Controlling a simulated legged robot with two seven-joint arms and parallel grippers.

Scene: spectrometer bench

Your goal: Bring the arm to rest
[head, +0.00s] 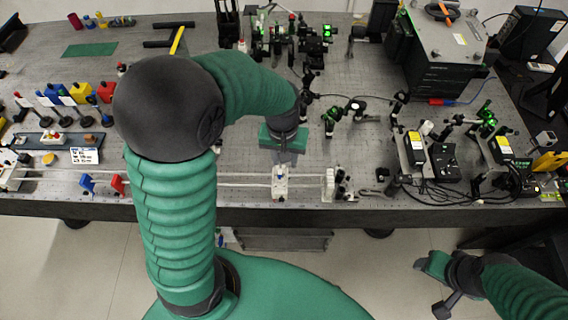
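My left arm rises from the lower left, bends at a dark elbow, and reaches right over the bench. Its gripper (286,157) points down above the front part of the bench. It is just behind a small white mount (280,183) on the rail; a gap between them cannot be judged. Its fingers are small and partly hidden, so their opening is unclear. My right gripper (437,285) hangs at the lower right, in front of the bench edge and over the floor. I see nothing held in it, but its finger opening is unclear.
The grey bench (240,208) carries a long rail (220,180) along its front. Coloured blocks and holders stand at left. Green-lit optics, cables and a large black instrument (440,60) fill the right and back. The floor (390,265) before the bench is mostly clear.

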